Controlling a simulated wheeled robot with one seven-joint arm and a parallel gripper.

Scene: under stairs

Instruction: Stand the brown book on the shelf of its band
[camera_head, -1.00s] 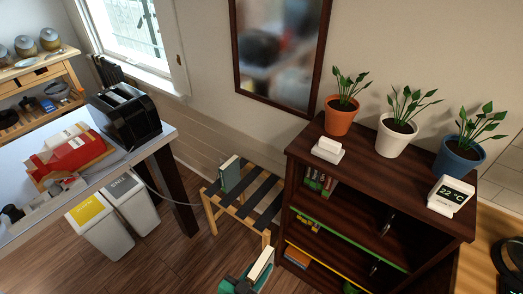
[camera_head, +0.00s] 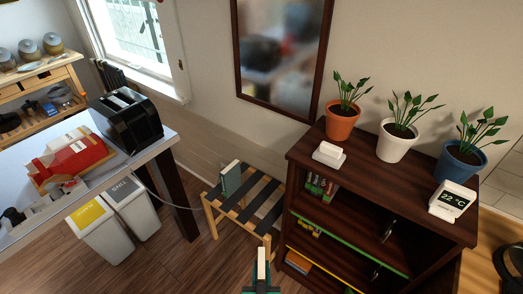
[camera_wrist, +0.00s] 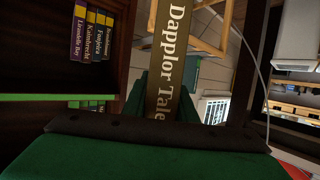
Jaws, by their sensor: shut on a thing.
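The brown book (camera_wrist: 172,60), its spine lettered "Dapplor Tale", is held by my gripper (camera_head: 262,287), whose green fingers show in the wrist view (camera_wrist: 165,100). In the head view, the book (camera_head: 261,262) is a narrow pale upright strip at the bottom, in front of the stool and left of the bookcase. The dark wood bookcase (camera_head: 297,200) has a green band (camera_head: 350,240) on its upper shelf and a yellow band (camera_head: 316,262) on a lower one. Much of the lower bookcase is cut off.
A slatted stool (camera_head: 211,211) bears a teal book (camera_head: 230,180). The bookcase top carries several plants, a white block (camera_head: 329,154) and a thermometer display (camera_head: 452,201). A table (camera_head: 172,140) with a toaster (camera_head: 126,118) and two bins (camera_head: 132,215) are left. Upper-shelf room shows right of the green books.

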